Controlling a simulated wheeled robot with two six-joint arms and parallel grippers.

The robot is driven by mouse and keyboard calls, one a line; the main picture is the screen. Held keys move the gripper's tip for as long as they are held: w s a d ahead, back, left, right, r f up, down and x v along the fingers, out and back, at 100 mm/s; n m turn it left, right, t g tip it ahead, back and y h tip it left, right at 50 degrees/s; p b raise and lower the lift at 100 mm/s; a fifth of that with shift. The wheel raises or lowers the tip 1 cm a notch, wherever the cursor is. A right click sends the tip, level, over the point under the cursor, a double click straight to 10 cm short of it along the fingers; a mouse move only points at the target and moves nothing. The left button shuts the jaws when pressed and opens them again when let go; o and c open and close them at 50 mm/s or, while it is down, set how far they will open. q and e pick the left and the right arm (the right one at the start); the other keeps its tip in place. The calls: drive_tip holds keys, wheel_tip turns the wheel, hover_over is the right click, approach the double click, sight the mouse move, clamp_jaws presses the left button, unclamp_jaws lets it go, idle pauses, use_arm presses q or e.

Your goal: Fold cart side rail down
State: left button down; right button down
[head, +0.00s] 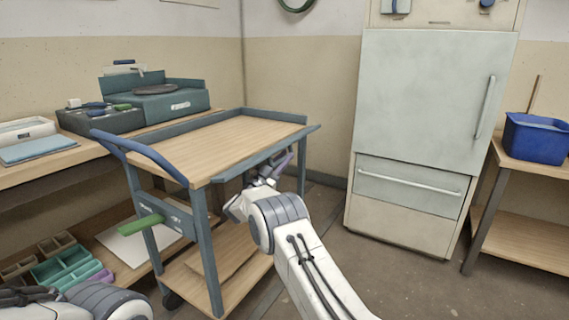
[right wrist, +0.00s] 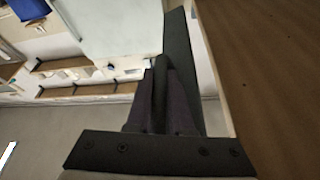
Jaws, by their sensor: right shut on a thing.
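The cart (head: 215,145) has a wooden top and a blue-grey frame. Its side rail (head: 308,132) is a blue-grey strip along the right long edge, leaning outward from the top at about the top's level. My right gripper (head: 284,163) is at the outer side of this rail, near its middle, and is shut on it. In the right wrist view the dark fingers (right wrist: 163,95) meet the rail's dark strip (right wrist: 178,45), beside the wooden top. The exact contact is partly hidden. My left gripper is out of view; only part of my left arm shows at the bottom left.
A workbench (head: 30,170) stands left. A pale cabinet (head: 425,110) and a shelf with a blue tub (head: 537,140) stand right. Open floor lies between cart and cabinet.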

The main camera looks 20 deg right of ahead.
drive_tip(key=m+g, duration=0.1)
drive_tip(key=f+m+g+b, duration=0.1)
drive_tip(key=m, duration=0.1)
drive_tip(key=shift+w+a+f+m+h, duration=0.15)
drive_tip(key=shift+m+h, duration=0.15)
drive_tip(key=shift+w+a+f+m+g+b, duration=0.15)
drive_tip(key=shift+m+g+b, duration=0.15)
drive_tip(key=shift+m, duration=0.45)
drive_tip(key=shift+d+f+m+g+b, duration=0.1)
drive_tip(key=shift+m+g+b, duration=0.15)
drive_tip(key=shift+m, duration=0.5)
drive_tip(key=c, duration=1.1)
unclamp_jaws()
